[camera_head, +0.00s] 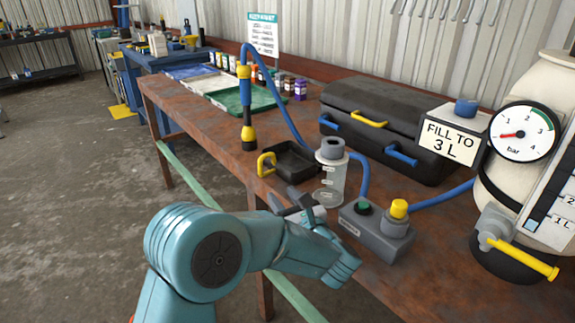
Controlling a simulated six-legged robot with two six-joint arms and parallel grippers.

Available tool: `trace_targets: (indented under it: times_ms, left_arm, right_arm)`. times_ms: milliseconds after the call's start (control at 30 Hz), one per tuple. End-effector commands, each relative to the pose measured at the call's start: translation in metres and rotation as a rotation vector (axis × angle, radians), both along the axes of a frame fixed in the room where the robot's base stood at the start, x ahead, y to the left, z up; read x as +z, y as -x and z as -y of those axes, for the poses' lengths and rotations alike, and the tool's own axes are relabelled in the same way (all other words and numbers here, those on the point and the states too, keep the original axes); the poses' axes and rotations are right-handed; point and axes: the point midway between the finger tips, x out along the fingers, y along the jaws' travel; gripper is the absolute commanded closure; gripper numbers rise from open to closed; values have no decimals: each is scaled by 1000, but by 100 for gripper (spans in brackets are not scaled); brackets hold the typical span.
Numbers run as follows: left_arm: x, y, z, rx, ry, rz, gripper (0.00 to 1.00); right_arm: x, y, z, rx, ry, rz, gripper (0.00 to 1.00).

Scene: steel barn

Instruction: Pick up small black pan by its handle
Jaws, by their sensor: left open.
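The small black pan (293,163) is a square, shallow tray on the rusty workbench (212,132), near its front edge. Its yellow loop handle (265,165) points left, toward that edge. My left gripper (295,203) is open and empty, in front of the pan and lower in the picture, apart from the handle. My right gripper is not in view.
The clear measuring cylinder (328,190) stands right of the pan. A yellow-and-black upright tool (246,108) stands behind the handle. A grey button box (377,233), a black case (372,115) and a gauge tank (522,138) fill the right. Trays (245,98) lie behind.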

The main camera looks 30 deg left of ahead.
Motion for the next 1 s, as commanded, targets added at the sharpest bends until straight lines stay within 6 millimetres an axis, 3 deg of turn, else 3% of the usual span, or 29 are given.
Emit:
trace_targets:
  times_ms: [200, 467, 700, 1000]
  left_arm:
    - [1, -27, -41, 4, -1, -1, 56]
    - [0, -42, -60, 2, -1, -1, 56]
    - [0, -63, -92, 4, -1, -1, 56]
    - [0, -69, -100, 0, -1, -1, 56]
  right_arm:
    - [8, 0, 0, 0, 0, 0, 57]
    - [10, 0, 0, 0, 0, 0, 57]
    - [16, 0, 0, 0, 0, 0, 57]
    - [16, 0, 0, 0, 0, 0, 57]
